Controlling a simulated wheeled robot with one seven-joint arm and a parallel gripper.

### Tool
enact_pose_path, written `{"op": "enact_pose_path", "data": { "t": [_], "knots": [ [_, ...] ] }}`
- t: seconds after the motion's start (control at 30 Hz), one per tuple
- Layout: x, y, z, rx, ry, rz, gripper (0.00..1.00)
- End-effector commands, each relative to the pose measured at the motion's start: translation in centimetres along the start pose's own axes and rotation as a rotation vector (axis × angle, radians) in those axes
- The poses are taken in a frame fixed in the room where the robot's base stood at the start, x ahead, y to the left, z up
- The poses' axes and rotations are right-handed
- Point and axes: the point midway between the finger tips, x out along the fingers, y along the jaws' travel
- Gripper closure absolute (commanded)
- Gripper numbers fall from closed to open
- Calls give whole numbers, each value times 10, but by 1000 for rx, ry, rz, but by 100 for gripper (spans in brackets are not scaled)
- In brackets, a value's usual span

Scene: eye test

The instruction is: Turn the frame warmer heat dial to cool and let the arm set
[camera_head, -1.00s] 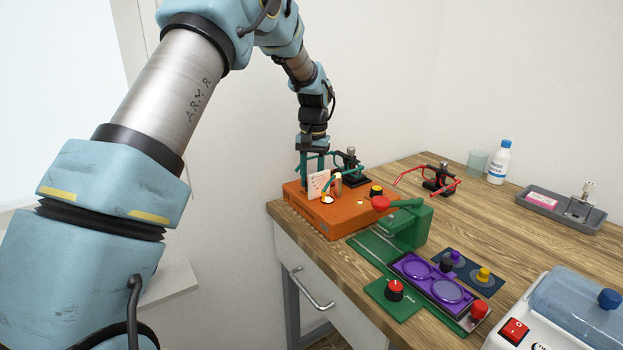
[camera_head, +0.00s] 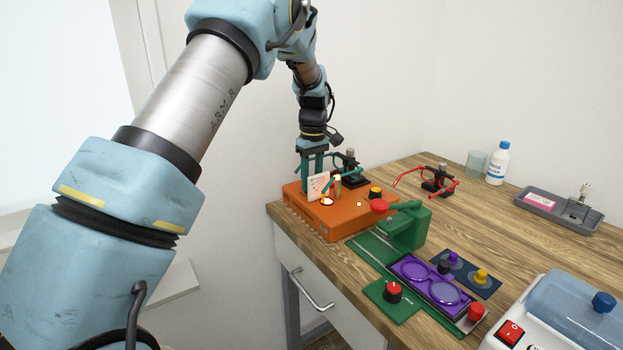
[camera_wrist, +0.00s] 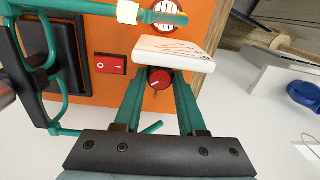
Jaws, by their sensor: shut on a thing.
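The frame warmer (camera_head: 345,222) is an orange box at the back left of the bench. Its heat dial (camera_wrist: 159,79), black with a red cap and a pale mark, sits between my fingertips. My gripper (camera_wrist: 158,84) points down with its fingers closed on the dial; it also shows in the head view (camera_head: 313,188). An upright white card (camera_head: 318,186) hides the dial there, and shows in the wrist view (camera_wrist: 174,52).
A red rocker switch (camera_wrist: 110,63) is close to the fingers. A green fixture (camera_head: 405,228), purple lens tray (camera_head: 423,286) and red frame (camera_head: 438,182) stand to the right. A white bottle (camera_head: 498,163) and grey tray (camera_head: 545,205) are farther back. Bare wood lies between.

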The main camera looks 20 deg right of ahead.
Motion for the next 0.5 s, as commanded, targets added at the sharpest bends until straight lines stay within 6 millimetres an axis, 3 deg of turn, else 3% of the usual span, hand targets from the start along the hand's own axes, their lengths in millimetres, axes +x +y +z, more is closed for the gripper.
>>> {"op": "enact_pose_path", "data": {
  "t": [0.5],
  "knots": [
    [-3, 1, -2, -490, -14, 3, 100]
  ]
}}
